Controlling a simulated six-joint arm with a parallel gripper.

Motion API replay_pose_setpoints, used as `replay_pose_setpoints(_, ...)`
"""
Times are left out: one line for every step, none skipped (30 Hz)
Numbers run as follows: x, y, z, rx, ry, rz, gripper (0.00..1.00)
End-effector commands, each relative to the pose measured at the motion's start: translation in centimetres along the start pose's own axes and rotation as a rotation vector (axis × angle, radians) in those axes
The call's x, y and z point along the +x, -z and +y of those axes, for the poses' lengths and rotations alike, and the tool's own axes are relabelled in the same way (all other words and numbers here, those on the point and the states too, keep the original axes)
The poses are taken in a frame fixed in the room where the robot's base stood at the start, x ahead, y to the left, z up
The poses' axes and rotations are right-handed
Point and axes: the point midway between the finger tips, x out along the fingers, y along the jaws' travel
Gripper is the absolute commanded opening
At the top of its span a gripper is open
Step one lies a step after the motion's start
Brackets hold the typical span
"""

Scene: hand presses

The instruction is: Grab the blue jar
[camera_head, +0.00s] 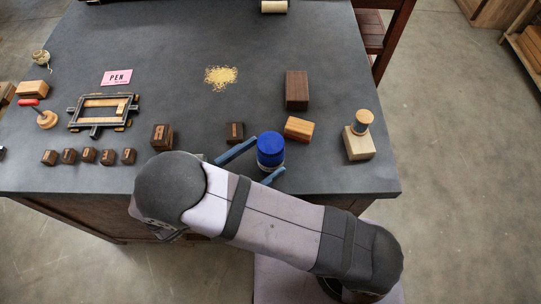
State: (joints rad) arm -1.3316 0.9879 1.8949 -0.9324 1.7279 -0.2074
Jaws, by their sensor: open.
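The blue jar (270,148) stands upright near the front edge of the table, with a deep blue lid and a paler lower part. My gripper (268,157) is open, with one blue finger to the left of the jar and the other at its lower right. The jar shows between the two fingertips. I cannot tell whether either finger touches it. My arm covers the gripper's base and part of the table edge.
Dark letter blocks (88,155) line the front left, with a framed press form (103,111) behind. An orange-brown block (298,128) is close right of the jar, then a pale block (358,144) bearing a spool (361,122). A dark block (235,132) is close left.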

Motion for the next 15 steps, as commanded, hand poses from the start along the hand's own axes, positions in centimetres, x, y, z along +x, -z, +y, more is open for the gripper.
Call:
replay_pose_setpoints(0.0, 0.3, 0.0, 0.0, 0.001, 0.0, 0.73)
replay_pose_setpoints(0.0, 0.4, 0.0, 0.0, 0.001, 0.001, 0.73)
replay_pose_setpoints(0.0, 0.5, 0.0, 0.0, 0.001, 0.001, 0.73)
replay_pose_setpoints(0.0, 0.5, 0.0, 0.0, 0.001, 0.001, 0.73)
replay_pose_setpoints(0.0, 0.5, 0.0, 0.0, 0.001, 0.001, 0.73)
replay_pose_setpoints(0.1, 0.5, 0.0, 0.0, 0.001, 0.001, 0.73)
replay_pose_setpoints(0.3, 0.4, 0.0, 0.0, 0.001, 0.0, 0.73)
replay_pose_setpoints(0.5, 0.3, 0.0, 0.0, 0.002, 0.0, 0.73)
replay_pose_setpoints(0.8, 0.3, 0.0, 0.0, 0.002, -0.001, 0.73)
replay_pose_setpoints(1.0, 0.2, 0.0, 0.0, 0.003, -0.001, 0.73)
replay_pose_setpoints(1.3, 0.2, 0.0, 0.0, 0.003, -0.002, 0.73)
replay_pose_setpoints(1.6, 0.2, 0.0, -0.001, 0.003, -0.001, 0.73)
replay_pose_setpoints(1.8, 0.2, 0.0, -0.001, 0.003, 0.0, 0.73)
replay_pose_setpoints(2.0, 0.3, 0.0, -0.001, 0.002, 0.0, 0.73)
replay_pose_setpoints(2.1, 0.3, 0.0, 0.0, 0.002, 0.001, 0.73)
